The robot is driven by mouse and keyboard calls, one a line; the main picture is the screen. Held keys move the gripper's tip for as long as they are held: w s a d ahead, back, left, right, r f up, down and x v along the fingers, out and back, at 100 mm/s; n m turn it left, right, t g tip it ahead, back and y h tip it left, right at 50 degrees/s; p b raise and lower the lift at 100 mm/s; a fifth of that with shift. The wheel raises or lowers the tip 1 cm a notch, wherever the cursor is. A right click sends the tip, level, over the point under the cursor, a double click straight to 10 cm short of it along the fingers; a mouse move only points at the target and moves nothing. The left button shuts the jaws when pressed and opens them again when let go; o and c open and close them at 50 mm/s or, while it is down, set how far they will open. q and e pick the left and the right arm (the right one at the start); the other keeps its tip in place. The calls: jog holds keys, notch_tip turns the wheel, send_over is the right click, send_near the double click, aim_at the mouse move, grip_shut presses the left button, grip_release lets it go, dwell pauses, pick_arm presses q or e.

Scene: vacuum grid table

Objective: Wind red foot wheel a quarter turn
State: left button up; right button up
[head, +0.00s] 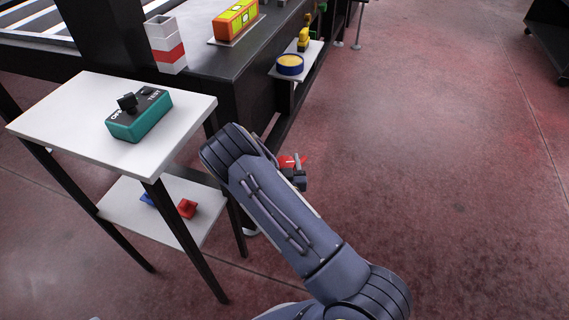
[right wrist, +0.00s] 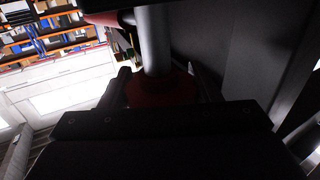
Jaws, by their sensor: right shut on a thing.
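The red foot wheel (head: 290,161) shows only in part in the head view, low beside the dark table's front right leg. My right arm hides most of it. My right gripper (head: 297,180) is at the wheel. In the right wrist view, the dark fingers of my right gripper (right wrist: 163,92) stand on either side of the red wheel (right wrist: 160,90) and are shut on it. A grey post (right wrist: 154,40) rises from the wheel there. The wrist view is dark, so the exact finger contact is hard to see. My left gripper is out of view.
A white side table (head: 80,125) with a teal test box (head: 140,120) stands left of my arm. Its lower shelf (head: 125,205) holds a red and a blue piece. The dark table (head: 215,75) is behind. Open floor (head: 430,160) lies to the right.

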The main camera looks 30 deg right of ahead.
jog(key=m+g+h+b, duration=0.2)
jog(key=h, duration=0.1)
jog(key=shift+f+m, duration=0.2)
jog(key=shift+m, duration=0.1)
jog(key=shift+d+m+g+h+b, duration=0.1)
jog(key=shift+m+g+h+b, duration=0.45)
jog(key=shift+m+g+h, duration=0.5)
jog(key=m+g+h, duration=0.1)
jog(key=m+g+h+b, duration=0.1)
jog(key=g, duration=0.1)
jog(key=shift+s+d+r+h, duration=0.1)
jog(key=shift+s+h, duration=0.1)
jog(key=shift+h, duration=0.15)
jog(key=shift+s+d+m+g+h, duration=0.15)
jog(key=shift+m+g+h, duration=0.75)
jog(key=shift+m+g, duration=0.85)
jog(key=shift+r+g, duration=0.1)
jog(key=shift+g, duration=0.5)
jog(key=o, duration=1)
